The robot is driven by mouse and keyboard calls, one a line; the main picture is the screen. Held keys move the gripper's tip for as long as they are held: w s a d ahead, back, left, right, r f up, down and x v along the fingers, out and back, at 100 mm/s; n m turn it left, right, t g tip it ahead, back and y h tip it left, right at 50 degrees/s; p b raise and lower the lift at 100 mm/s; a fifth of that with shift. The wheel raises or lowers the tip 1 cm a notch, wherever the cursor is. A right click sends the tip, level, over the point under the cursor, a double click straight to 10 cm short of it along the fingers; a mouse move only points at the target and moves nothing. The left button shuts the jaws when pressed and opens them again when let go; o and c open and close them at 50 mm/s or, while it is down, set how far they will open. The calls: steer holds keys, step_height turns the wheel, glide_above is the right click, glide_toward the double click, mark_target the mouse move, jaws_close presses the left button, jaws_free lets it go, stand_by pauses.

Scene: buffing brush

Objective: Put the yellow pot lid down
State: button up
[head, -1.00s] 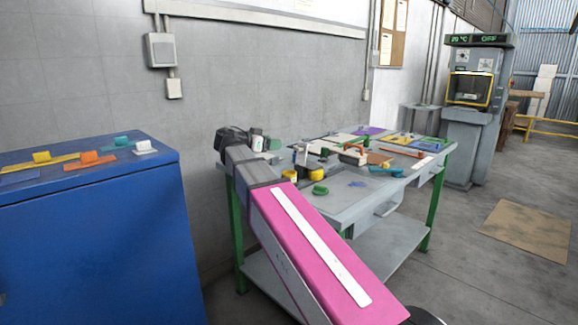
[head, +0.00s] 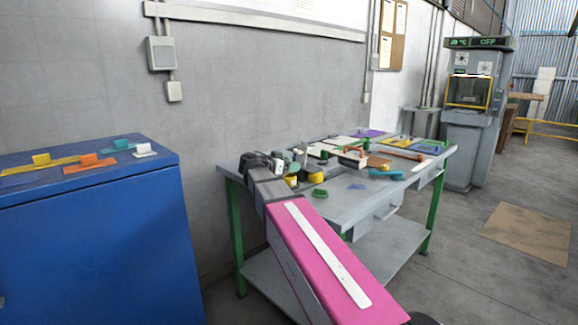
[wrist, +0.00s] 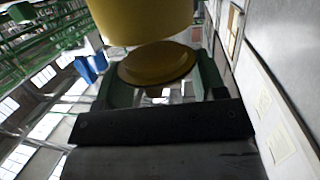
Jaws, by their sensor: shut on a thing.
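The yellow pot lid, a round disc (wrist: 157,64), is between the green fingers of my gripper (wrist: 162,72) in the wrist view. My gripper is shut on it. A larger yellow rounded body (wrist: 145,20) fills the top of the wrist view, close to the lid; I cannot tell whether they touch. In the head view my gripper (head: 278,163) is over the left end of the grey workbench (head: 345,207), partly hidden by my wrist. The lid cannot be made out there. Two small yellow things (head: 316,178) stand on the bench beside the gripper.
A green ring-like piece (head: 320,194) and a blue tool (head: 385,173) lie on the bench. Several tools and trays crowd its back and right. The front middle of the bench is mostly clear. A blue cabinet (head: 95,235) stands at the left, and the wall is behind.

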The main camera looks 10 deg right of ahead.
steer(key=shift+s+f, duration=0.1)
steer(key=shift+f, duration=0.5)
steer(key=o, duration=0.9)
steer(key=shift+f, duration=0.15)
steer(key=shift+r, duration=0.45)
steer(key=v, duration=1.2)
steer(key=shift+r, duration=0.4)
